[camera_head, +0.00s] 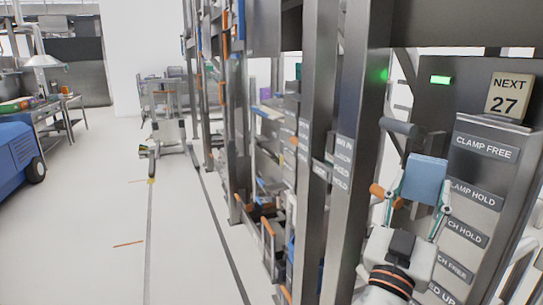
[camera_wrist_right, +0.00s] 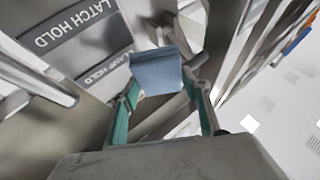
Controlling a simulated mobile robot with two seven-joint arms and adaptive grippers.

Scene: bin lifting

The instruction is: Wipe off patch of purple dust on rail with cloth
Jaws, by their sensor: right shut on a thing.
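A blue cloth (camera_head: 426,171) is folded into a pad between the fingertips of my right gripper (camera_head: 422,190). The cloth also shows in the right wrist view (camera_wrist_right: 157,72), with the green-lined fingers of my right gripper (camera_wrist_right: 160,84) closed on its two sides. The gripper is in front of the labelled steel panel at the right. I cannot make out a patch of purple dust in either view. I cannot tell which bar is the rail, or whether the cloth touches anything behind it. My left gripper is not in view.
Tall steel posts (camera_head: 352,160) stand left of my right arm. A dark round bar (camera_head: 398,127) juts out just above the cloth. A label panel (camera_head: 480,190) stands close at the right, below a "NEXT 27" sign (camera_head: 509,95). The floor (camera_head: 110,220) at left is mostly clear.

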